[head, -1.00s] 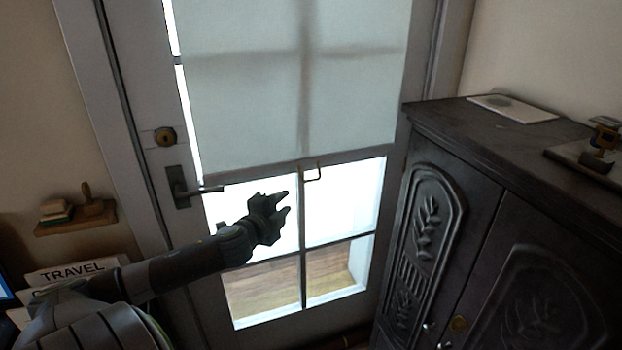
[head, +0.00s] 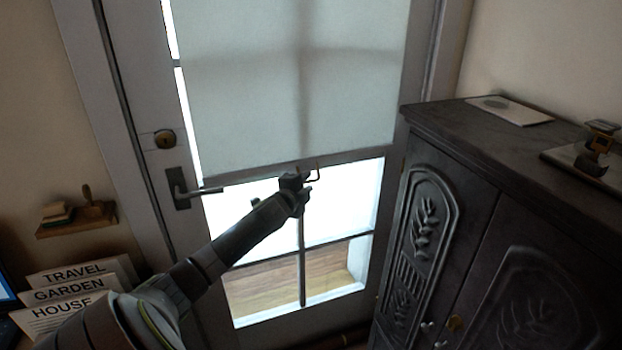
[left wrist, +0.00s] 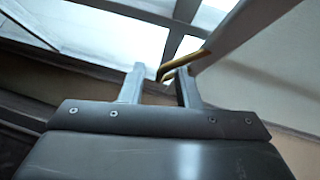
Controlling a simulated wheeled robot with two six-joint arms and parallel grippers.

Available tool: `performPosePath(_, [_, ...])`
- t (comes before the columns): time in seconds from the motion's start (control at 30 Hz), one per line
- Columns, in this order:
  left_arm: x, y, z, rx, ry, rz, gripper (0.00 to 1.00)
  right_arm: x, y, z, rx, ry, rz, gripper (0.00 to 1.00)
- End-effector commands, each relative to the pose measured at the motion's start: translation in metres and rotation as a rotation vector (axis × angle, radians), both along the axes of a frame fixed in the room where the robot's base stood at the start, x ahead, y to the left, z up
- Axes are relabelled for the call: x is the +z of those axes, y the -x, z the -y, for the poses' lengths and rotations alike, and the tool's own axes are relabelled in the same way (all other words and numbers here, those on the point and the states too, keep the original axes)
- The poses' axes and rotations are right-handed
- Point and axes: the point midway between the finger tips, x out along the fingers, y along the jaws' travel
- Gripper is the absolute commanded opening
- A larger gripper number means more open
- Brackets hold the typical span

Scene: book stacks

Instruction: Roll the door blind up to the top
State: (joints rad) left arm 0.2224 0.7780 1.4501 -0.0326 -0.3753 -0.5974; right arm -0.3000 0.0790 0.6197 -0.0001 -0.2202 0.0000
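The pale door blind (head: 290,80) hangs over the upper part of the glass door, its bottom bar (head: 235,173) level with the door lever. A brass pull loop (head: 317,170) hangs from the bar. My left gripper (head: 309,183) is at the loop, just under the bar. In the left wrist view, the gripper (left wrist: 160,80) has its two fingers apart. The brass loop (left wrist: 182,64) shows at the fingertips, close to the right finger; I cannot tell whether they touch. My right gripper is not in view.
The door lever (head: 205,191) sticks out left of my left gripper. A dark carved cabinet (head: 450,215) stands close on the right. A small wall shelf (head: 75,222) and labelled cards (head: 75,290) are at the left.

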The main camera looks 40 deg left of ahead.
Motion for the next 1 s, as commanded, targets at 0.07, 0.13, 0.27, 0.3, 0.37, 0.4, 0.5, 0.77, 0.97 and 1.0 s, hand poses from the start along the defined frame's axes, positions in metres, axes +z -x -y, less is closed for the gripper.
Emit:
performPosePath(0.07, [0.000, -0.010, -0.002, 0.001, 0.004, 0.001, 0.29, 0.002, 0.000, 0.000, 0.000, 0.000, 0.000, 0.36])
performPosePath(0.13, [-0.001, -0.017, -0.005, 0.000, 0.003, 0.001, 0.29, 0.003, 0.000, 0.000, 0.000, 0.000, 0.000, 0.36])
performPosePath(0.27, [-0.004, -0.027, -0.008, 0.000, 0.002, 0.000, 0.29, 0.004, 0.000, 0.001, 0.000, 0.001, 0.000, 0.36])
performPosePath(0.3, [-0.004, -0.029, -0.008, 0.000, 0.002, 0.001, 0.29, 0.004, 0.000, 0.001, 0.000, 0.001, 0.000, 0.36])
performPosePath(0.37, [-0.004, -0.032, -0.009, -0.001, 0.001, 0.001, 0.29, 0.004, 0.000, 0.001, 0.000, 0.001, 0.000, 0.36])
performPosePath(0.4, [-0.004, -0.033, -0.010, -0.001, 0.000, 0.000, 0.29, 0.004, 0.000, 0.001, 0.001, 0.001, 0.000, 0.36])
performPosePath(0.5, [-0.005, -0.035, -0.010, 0.000, 0.001, -0.001, 0.29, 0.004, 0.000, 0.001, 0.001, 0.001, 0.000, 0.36])
performPosePath(0.77, [-0.005, -0.036, -0.010, -0.001, 0.000, 0.000, 0.29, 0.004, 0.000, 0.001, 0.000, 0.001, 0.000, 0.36])
performPosePath(0.97, [-0.005, -0.035, -0.010, -0.001, 0.000, 0.000, 0.04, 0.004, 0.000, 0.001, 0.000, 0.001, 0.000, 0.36])
performPosePath(1.0, [-0.005, -0.035, -0.010, -0.001, 0.000, 0.000, 0.00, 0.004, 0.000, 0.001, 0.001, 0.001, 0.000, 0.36])
